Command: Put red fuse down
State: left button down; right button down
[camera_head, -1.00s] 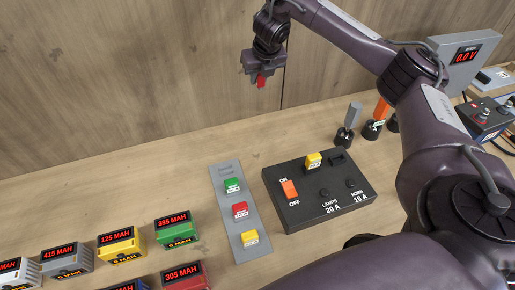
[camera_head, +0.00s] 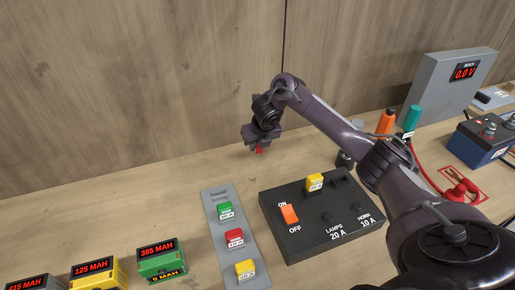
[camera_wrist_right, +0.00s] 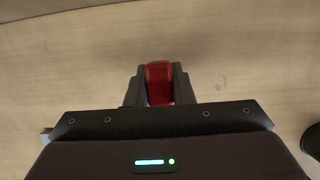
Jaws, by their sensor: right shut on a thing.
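My right gripper (camera_head: 259,147) is shut on a red fuse (camera_head: 259,150) and holds it near the wooden wall, behind the fuse box and the grey strip. In the right wrist view the red fuse (camera_wrist_right: 159,83) sits between the two fingers, with bare wood beyond it. The grey fuse strip (camera_head: 221,213) carries a green fuse (camera_head: 225,210), another red fuse (camera_head: 234,238) and a yellow fuse (camera_head: 245,269); its far end shows an empty slot. The black fuse box (camera_head: 300,245) holds a yellow fuse (camera_head: 314,182) and an orange switch (camera_head: 289,214). My left gripper is out of view.
Battery packs with red displays, such as a green one (camera_head: 160,262), stand at the front left. Orange (camera_head: 386,121) and teal (camera_head: 412,118) handled tools, a grey bench meter (camera_head: 435,90) and a blue battery (camera_head: 480,148) stand at right. The wooden table is clear at the back left.

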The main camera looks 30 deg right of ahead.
jog(key=shift+f, duration=0.85)
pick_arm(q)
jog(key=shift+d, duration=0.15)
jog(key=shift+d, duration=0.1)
pick_arm(e)
jog(key=shift+f, duration=0.15)
jog(key=c, duration=1.3)
grip_release()
jog(key=shift+o, duration=0.2)
